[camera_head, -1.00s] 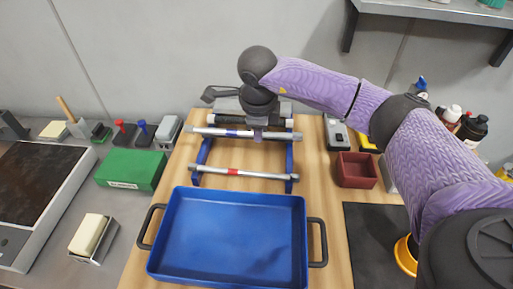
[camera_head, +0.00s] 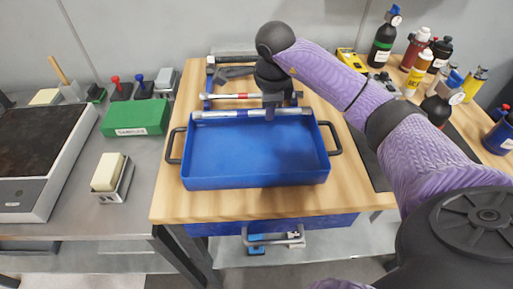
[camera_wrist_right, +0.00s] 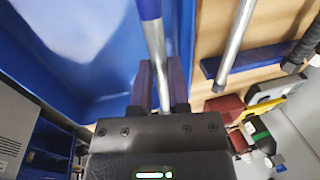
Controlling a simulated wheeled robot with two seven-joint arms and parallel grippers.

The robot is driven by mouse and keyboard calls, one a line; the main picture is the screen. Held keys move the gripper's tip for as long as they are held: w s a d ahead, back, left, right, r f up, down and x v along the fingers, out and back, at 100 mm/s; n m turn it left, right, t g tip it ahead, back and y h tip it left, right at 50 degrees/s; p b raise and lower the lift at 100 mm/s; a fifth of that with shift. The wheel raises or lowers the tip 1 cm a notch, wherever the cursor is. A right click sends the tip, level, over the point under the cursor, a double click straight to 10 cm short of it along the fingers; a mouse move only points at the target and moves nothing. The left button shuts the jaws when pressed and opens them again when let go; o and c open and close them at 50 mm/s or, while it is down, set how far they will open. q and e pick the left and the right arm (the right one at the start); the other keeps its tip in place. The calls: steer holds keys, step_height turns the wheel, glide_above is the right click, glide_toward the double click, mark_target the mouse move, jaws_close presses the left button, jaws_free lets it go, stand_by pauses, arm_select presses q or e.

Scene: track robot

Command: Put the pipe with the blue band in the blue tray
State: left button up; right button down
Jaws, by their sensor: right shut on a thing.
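The pipe with the blue band (camera_head: 222,114) is grey and lies roughly level along the far edge of the blue tray (camera_head: 255,184). My right gripper (camera_head: 270,113) is shut on this pipe, right of its blue band. In the right wrist view the pipe (camera_wrist_right: 154,40) runs up between the two fingers (camera_wrist_right: 159,85), with its blue band at the top edge and the tray (camera_wrist_right: 75,75) to the left. Whether the pipe touches the tray cannot be told. The tray looks empty. My left gripper is not in view.
A red-banded pipe (camera_head: 226,97) lies on the blue rack just behind the tray. A green box (camera_head: 136,118) stands to the left. Several bottles (camera_head: 420,65) stand at the back right. The tray has dark handles on both sides.

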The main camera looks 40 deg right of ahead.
mark_target(268, 132)
step_height(268, 132, down, 6)
steer(key=shift+r+b, duration=0.25)
steer(key=shift+b, duration=0.5)
steer(key=shift+r, duration=0.15)
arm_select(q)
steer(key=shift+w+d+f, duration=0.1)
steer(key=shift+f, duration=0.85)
arm_select(e)
steer(key=c, duration=0.6)
jaws_free()
steer(key=shift+r, duration=0.25)
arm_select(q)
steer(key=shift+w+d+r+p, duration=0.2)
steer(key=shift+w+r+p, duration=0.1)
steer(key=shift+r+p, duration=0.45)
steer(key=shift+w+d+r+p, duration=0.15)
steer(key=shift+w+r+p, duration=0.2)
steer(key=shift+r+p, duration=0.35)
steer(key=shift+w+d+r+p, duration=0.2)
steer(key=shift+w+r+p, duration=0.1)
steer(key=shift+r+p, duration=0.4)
arm_select(e)
step_height(268, 132, up, 11)
steer(key=s+a, duration=0.1)
steer(key=s, duration=0.1)
steer(key=shift+r, duration=0.15)
